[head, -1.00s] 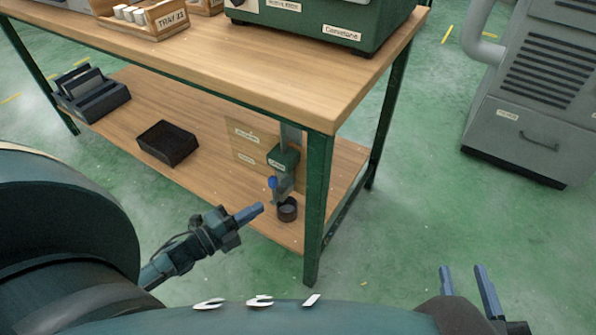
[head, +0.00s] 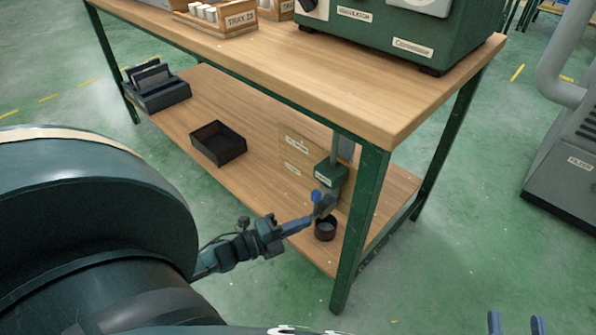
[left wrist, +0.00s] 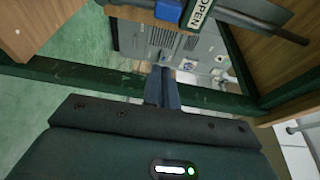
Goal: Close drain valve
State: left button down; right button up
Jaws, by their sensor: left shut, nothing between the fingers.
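The drain valve shows as a small blue handle (head: 316,196) on a grey fitting below a green box (head: 331,176), over the lower shelf near the table's front leg. In the left wrist view the blue handle (left wrist: 168,11) is at the top edge, beside a label reading OPEN (left wrist: 201,13). My left gripper (head: 309,221) is shut and empty, its fingertips close below the handle; I cannot tell if they touch. Its blue-grey fingers (left wrist: 163,88) also show in the left wrist view. My right gripper (head: 516,318) is at the bottom right, fingers apart and empty.
A small black cup (head: 326,229) stands under the valve. The green table leg (head: 360,230) is close to the right. A black bin (head: 218,144) and a dark rack (head: 157,88) sit further left on the lower shelf (head: 250,165). The tabletop (head: 330,80) overhangs.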

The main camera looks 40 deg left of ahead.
aim_at(315, 204)
pick_arm(q)
jog(key=w+a+b, duration=0.1)
jog(key=w+b, duration=0.2)
jog(key=w, duration=0.4)
pick_arm(e)
jog(key=shift+a+m+y, duration=0.3)
jog(key=shift+y, duration=0.1)
pick_arm(q)
jog(key=shift+w+a, duration=0.1)
